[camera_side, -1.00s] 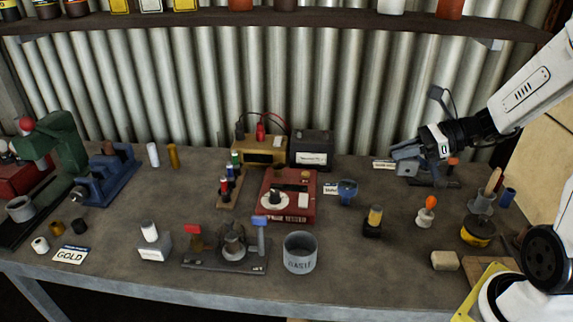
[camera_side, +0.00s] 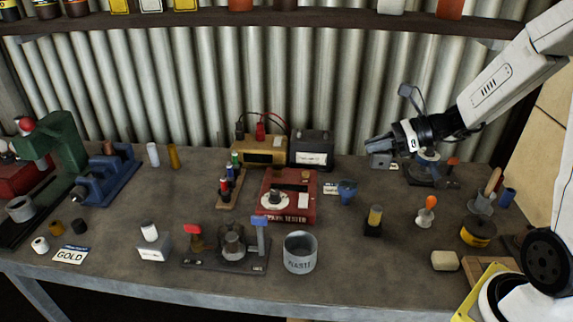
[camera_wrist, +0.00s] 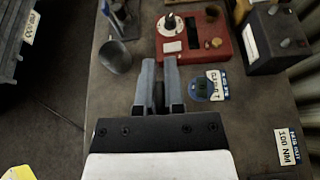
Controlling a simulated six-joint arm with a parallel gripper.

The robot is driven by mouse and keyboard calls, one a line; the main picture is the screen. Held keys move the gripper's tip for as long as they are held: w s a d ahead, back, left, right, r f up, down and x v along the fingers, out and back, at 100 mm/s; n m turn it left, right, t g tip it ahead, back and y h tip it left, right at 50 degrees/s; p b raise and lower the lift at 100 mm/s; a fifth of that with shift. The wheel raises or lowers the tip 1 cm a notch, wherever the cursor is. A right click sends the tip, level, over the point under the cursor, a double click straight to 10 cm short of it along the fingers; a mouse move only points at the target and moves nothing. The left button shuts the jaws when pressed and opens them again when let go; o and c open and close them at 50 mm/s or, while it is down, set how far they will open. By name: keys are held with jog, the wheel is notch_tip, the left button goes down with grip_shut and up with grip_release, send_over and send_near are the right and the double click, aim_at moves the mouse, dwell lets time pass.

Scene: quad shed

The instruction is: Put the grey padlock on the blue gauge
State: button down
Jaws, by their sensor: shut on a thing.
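My gripper (camera_side: 380,147) is shut on the grey padlock (camera_side: 380,161), which hangs under the fingertips above the bench in the side view. In the wrist view my gripper (camera_wrist: 160,70) points toward the red tester, and the padlock is mostly hidden between and below the fingers. The blue gauge (camera_side: 347,188) stands on the bench right of the red tester, to the left of and nearer the camera than my gripper. It also shows in the wrist view (camera_wrist: 202,90), just right of the fingers, beside its label tag. The padlock and gauge are apart.
The red tester (camera_side: 287,210) stands left of the gauge, with a black battery box (camera_side: 311,150) behind it. A grey waste can (camera_side: 300,254) is in front. A yellow-topped dark item (camera_side: 374,220) and an orange-handled tool (camera_side: 427,212) stand at right. Bare bench lies around the gauge's right side.

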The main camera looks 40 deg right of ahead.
jog(key=shift+w+d+f, duration=0.2)
jog(key=shift+w+f, duration=0.95)
jog(key=shift+w, duration=0.2)
jog(key=shift+w+d+f, duration=0.15)
jog(key=shift+w+f, duration=1.05)
jog(key=shift+w, duration=0.15)
jog(key=shift+w+d+f, duration=0.2)
jog(key=shift+w+f, duration=0.95)
jog(key=shift+w, duration=0.2)
jog(key=shift+w+f, duration=0.3)
jog(key=shift+f, duration=1.5)
jog(key=shift+f, duration=0.15)
jog(key=c, duration=0.7)
grip_release()
